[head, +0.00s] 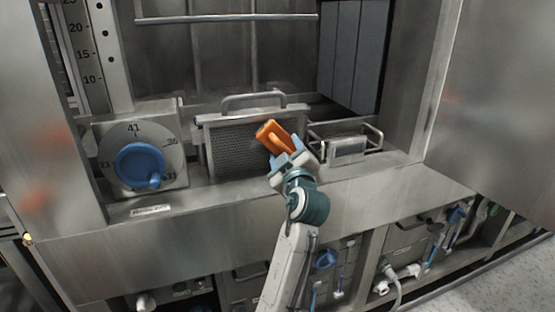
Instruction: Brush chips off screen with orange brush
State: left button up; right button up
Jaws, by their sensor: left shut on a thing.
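The screen (228,150) is a dark perforated panel in a metal frame with a bar handle on top, standing upright in the washer's open bay. My left gripper (283,150) is shut on the orange brush (270,132) and holds it in front of the right part of the screen. I cannot tell whether the brush touches the screen. The brush and gripper hide part of the screen's right side. No chips can be made out on the screen at this size. My right gripper is not in view.
A blue dial knob (140,165) on a square plate stands left of the screen. A wire basket (347,146) sits to its right. A metal ledge (220,205) runs in front. Steel walls close in both sides. Valves and hoses are below.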

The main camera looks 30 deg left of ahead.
pick_arm(q)
jog(key=shift+w+d, duration=0.15)
jog(key=shift+b, duration=0.4)
jog(key=shift+s+a+r, duration=0.1)
jog(key=shift+s+a, duration=0.7)
jog(key=shift+s, duration=0.05)
jog(key=shift+s+a, duration=0.95)
jog(key=shift+s, duration=0.2)
jog(key=shift+s+a, duration=0.9)
jog(key=shift+s, duration=0.2)
jog(key=shift+w+d+r+v, duration=0.1)
jog(key=shift+v, duration=0.7)
jog(key=shift+w+d+r+v, duration=0.1)
jog(key=shift+d+v, duration=0.05)
jog(key=shift+v, duration=0.6)
jog(key=shift+w+d+r+v, duration=0.1)
jog(key=shift+v, duration=0.7)
jog(key=shift+s+d, duration=0.4)
jog(key=shift+s, duration=0.05)
jog(key=shift+f, duration=0.1)
